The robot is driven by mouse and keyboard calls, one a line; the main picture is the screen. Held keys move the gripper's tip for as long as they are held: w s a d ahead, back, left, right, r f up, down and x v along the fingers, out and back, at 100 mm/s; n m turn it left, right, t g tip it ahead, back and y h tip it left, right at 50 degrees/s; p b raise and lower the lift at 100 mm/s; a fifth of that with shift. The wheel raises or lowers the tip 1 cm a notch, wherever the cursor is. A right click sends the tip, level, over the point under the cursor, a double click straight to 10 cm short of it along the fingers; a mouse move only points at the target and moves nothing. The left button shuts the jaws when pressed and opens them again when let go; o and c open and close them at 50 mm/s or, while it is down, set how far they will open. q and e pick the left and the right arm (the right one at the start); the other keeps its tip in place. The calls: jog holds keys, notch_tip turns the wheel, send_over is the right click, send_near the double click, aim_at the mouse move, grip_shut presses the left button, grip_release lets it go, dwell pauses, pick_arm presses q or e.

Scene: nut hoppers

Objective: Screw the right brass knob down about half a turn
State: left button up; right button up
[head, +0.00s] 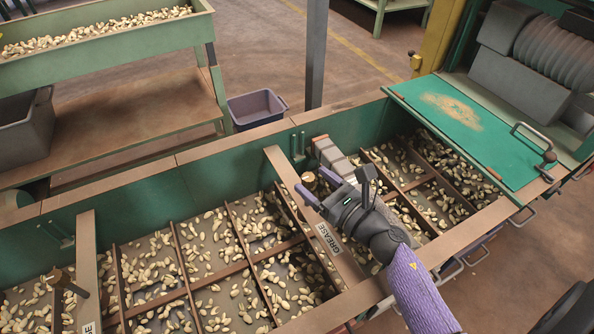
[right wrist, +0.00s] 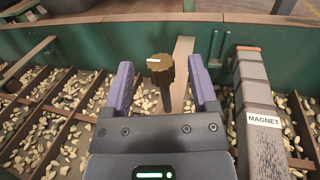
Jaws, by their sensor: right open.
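The right brass knob (head: 309,178) stands upright on the brown divider bar of the hopper. In the right wrist view the knob (right wrist: 160,72) is fluted, with a pale mark on its top. My right gripper (head: 317,184) is open, its two purple fingers pointing at the knob. In the right wrist view the fingers of the gripper (right wrist: 159,66) appear on either side of the knob, with a gap on each side. I cannot tell whether the knob lies fully between the fingertips. My left gripper is not in view.
Hopper bays of nuts (head: 215,235) with brown slats lie around the divider bar. A grey magnet bar (right wrist: 257,120) runs just right of the gripper. A GREASE label (head: 328,238) is on the divider. A green plate (head: 475,140) covers the right bay.

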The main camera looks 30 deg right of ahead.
jog(key=x, duration=0.4)
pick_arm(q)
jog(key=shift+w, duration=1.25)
pick_arm(e)
grip_shut()
